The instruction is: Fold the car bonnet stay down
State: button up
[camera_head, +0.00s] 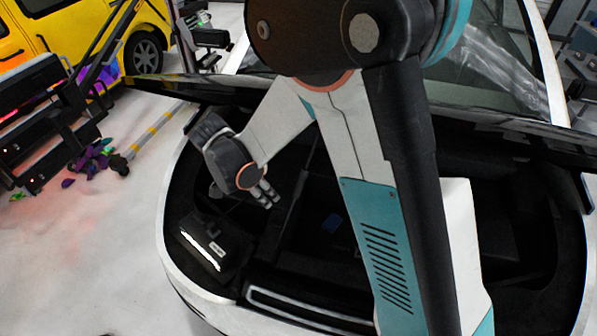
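The car's open front bay (330,190) lies below me with its white body rim (172,255) around it. The dark bonnet (185,88) shows nearly edge-on across the back of the bay, running behind my arm. I cannot make out the bonnet stay; it may be hidden by my arm or lost against the dark bay. My gripper (267,197) is over the left part of the bay, pointing down and to the right. Its fingertips look close together, and I cannot tell whether they are apart or hold anything.
A dark box with a white label (203,249) sits at the bay's front left. A yellow van (60,40) stands at the back left. Dark equipment (50,125) and a yellow-striped bar (155,132) are left of the car. Pale floor at the lower left is clear.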

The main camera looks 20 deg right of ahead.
aim_at(301, 176)
jog(key=d, duration=0.3)
jog(key=w+d, duration=0.1)
jog(key=d, duration=0.3)
jog(key=w+d, duration=0.1)
jog(key=d, duration=0.3)
jog(key=shift+d, duration=0.1)
jog(key=shift+d+f, duration=0.15)
jog(key=shift+f, duration=0.35)
grip_shut()
